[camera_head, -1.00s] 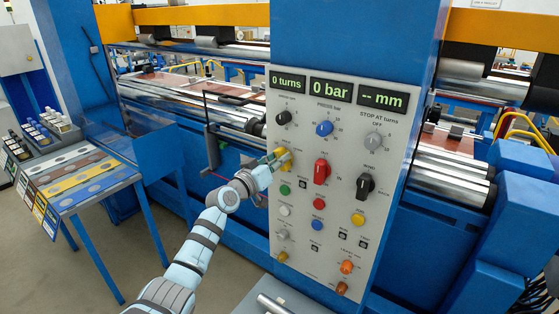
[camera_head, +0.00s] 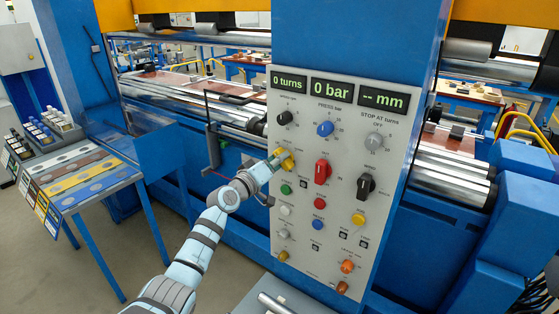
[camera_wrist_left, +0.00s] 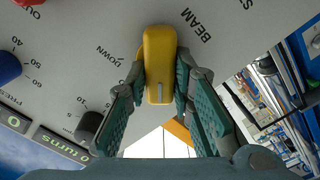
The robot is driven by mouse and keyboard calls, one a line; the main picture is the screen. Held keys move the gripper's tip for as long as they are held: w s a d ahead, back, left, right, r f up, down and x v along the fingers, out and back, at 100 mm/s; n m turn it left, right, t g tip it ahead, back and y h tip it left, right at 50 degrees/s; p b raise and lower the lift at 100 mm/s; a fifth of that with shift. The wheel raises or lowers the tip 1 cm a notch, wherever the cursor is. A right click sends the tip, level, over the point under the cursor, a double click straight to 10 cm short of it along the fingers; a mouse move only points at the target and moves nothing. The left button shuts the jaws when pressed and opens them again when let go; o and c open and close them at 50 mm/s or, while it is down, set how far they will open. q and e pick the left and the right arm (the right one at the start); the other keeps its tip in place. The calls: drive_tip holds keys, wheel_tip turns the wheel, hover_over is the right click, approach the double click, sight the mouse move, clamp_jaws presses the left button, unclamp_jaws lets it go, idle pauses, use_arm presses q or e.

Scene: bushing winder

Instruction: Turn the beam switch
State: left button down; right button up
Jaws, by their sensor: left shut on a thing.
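The beam switch is a yellow knob (camera_head: 287,160) at the left edge of the grey control panel. In the left wrist view the yellow knob (camera_wrist_left: 159,60) stands between my fingers, with the labels BEAM and DOWN printed beside it. Its pale marker line is at the end nearer the bottom of that view. My left gripper (camera_head: 278,162) reaches the knob from the left. Its two green-padded fingers (camera_wrist_left: 160,80) are shut on the knob, one on each side. They partly cover the knob in the head view. My right gripper is not in view.
The panel (camera_head: 340,235) carries several other controls close by: a black knob (camera_head: 284,118) above, a red switch (camera_head: 322,172) to the right and a green button (camera_head: 286,190) below. Displays read 0 turns, 0 bar and -- mm. A table of strips (camera_head: 126,181) stands at left.

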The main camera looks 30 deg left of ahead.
use_arm(q)
drive_tip(key=c, duration=1.4)
unclamp_jaws()
drive_tip(key=shift+s, duration=0.1)
drive_tip(key=s+a, duration=0.1)
drive_tip(key=s, duration=1)
drive_tip(key=shift+s+a, duration=0.35)
drive_tip(key=shift+s, duration=0.05)
